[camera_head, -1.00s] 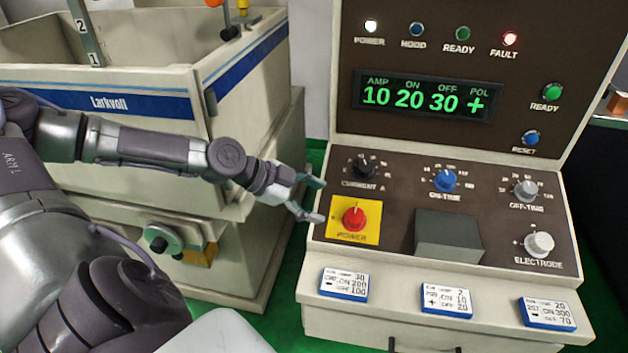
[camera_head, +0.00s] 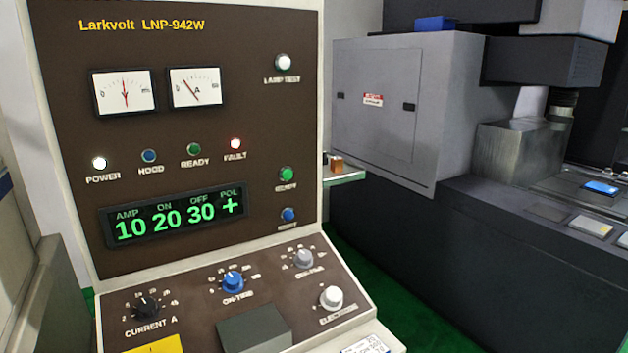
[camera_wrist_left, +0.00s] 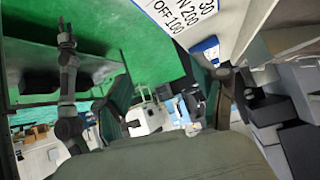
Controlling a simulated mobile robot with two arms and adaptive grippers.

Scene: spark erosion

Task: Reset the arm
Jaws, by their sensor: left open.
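My left gripper (camera_wrist_left: 155,75) shows in the left wrist view, its dark fingers spread at left and right with nothing between them. It is open and empty. A white card with a blue edge (camera_wrist_left: 188,14), printed with ON 200 and OFF 100, is at the top of that view, beyond the fingers and apart from them as far as I can tell.
The Larkvolt control panel (camera_head: 190,120) fills the left of the head view, its display (camera_head: 178,215) reading 10, 20, 30, plus. A grey cabinet (camera_head: 400,105) and dark machine bed (camera_head: 450,250) stand right. Green floor (camera_wrist_left: 150,45) shows below.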

